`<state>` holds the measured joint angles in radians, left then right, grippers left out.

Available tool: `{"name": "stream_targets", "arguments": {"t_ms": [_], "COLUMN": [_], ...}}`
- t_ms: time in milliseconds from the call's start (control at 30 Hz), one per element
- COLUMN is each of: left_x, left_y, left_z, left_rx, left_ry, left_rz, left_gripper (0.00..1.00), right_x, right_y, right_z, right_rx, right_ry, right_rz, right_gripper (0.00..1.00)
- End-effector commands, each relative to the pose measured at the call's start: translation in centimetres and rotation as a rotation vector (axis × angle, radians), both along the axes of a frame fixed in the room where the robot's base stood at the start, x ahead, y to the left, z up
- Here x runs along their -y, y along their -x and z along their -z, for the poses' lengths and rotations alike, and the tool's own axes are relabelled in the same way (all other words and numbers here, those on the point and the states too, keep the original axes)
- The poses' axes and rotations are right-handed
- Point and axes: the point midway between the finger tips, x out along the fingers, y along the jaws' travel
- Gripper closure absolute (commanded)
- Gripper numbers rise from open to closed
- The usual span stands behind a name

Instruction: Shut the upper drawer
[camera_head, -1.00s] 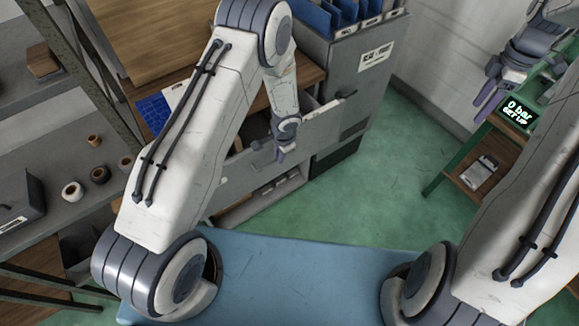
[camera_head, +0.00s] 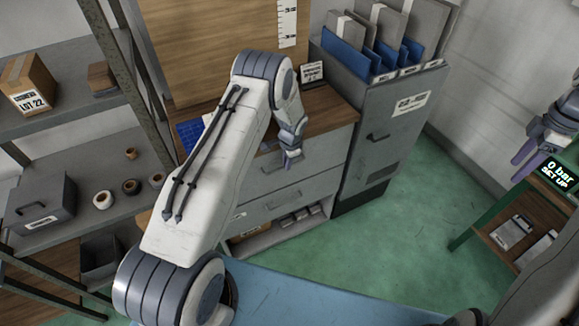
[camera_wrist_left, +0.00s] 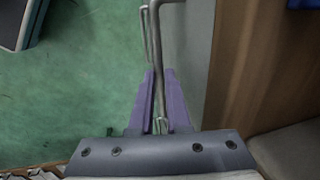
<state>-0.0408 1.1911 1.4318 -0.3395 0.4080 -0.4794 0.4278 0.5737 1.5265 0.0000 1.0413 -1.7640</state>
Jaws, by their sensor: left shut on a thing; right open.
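The upper drawer (camera_head: 325,151) is the grey front just under the wooden worktop. No open gap into it shows in the head view, and its front looks about level with the cabinet face. My left gripper (camera_head: 293,160) is at this front. In the left wrist view, its purple fingers (camera_wrist_left: 160,105) are shut on the upper drawer's metal bar handle (camera_wrist_left: 159,70). The grey drawer face (camera_wrist_left: 194,55) lies just right of the handle. My right gripper (camera_head: 527,152) is open and empty at the far right, away from the drawers.
A lower drawer with a handle (camera_head: 284,197) is below, above an open bottom shelf. A grey cabinet (camera_head: 376,135) with blue folders stands to the right. A shelf rack (camera_head: 80,131) is at left. Green floor (camera_head: 400,220) is clear in front.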

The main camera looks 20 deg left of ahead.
Motion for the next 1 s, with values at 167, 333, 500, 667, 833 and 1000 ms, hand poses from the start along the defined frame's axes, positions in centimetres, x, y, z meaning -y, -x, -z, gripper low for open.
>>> {"name": "stream_targets", "arguments": {"t_ms": [167, 333, 500, 667, 833, 1000], "left_x": [-0.3, -0.38, -0.44, -0.4, -0.38, -0.37], "left_y": [-0.52, -0.63, -0.72, -0.55, -0.4, -0.31], "left_z": [-0.17, -0.22, -0.25, -0.17, -0.08, -0.04], "left_rx": [0.009, 0.012, 0.015, 0.011, 0.006, 0.004], "left_ry": [0.0, 0.0, 0.0, 0.0, 0.0, 0.0], "left_rz": [0.0, 0.001, 0.001, 0.0, 0.0, -0.001], "left_gripper": [1.0, 1.0, 0.62, 0.55, 0.55, 0.55], "right_x": [0.01, 0.01, 0.0, 0.01, 0.01, 0.01], "right_y": [0.0, 0.0, 0.0, 0.0, 0.0, 0.0], "right_z": [0.0, 0.01, 0.02, 0.02, 0.02, 0.02], "right_rx": [0.0, 0.0, 0.0, 0.0, 0.0, 0.0], "right_ry": [0.0, 0.0, 0.0, 0.0, 0.0, 0.0], "right_rz": [0.0, 0.0, 0.0, 0.0, 0.0, 0.0], "right_gripper": [0.4, 0.4, 0.4, 0.4, 0.4, 0.4]}}
